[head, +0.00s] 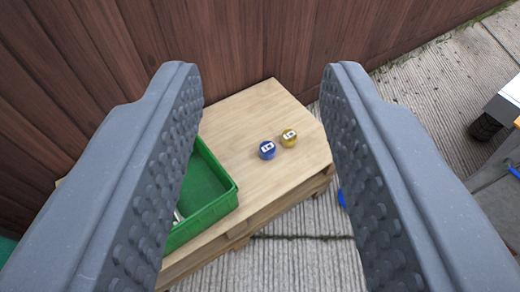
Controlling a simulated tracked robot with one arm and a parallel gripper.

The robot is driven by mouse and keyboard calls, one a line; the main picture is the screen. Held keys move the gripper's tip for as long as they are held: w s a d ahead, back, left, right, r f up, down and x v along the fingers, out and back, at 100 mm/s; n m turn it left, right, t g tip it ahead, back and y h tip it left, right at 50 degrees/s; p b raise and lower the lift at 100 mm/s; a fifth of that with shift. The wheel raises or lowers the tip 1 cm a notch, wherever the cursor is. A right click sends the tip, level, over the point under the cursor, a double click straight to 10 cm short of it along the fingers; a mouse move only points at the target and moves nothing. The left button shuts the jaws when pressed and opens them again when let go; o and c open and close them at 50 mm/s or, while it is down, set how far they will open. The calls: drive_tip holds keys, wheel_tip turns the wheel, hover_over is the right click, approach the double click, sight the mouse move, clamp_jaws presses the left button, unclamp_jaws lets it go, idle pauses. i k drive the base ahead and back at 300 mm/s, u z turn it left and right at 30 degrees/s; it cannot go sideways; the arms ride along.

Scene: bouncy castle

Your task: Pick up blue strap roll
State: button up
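Nothing is between the fingers. The left finger hides part of the table's left side.
A green crate (229,196) stands on the table at the left, partly hidden by the left finger. A brown wooden fence (235,40) rises behind the table. Grey concrete ground (430,90) lies to the right, with a wheeled object (487,126) at the right edge.

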sight(268, 150)
drive_tip(key=i, duration=0.85)
drive_tip(key=z, duration=0.05)
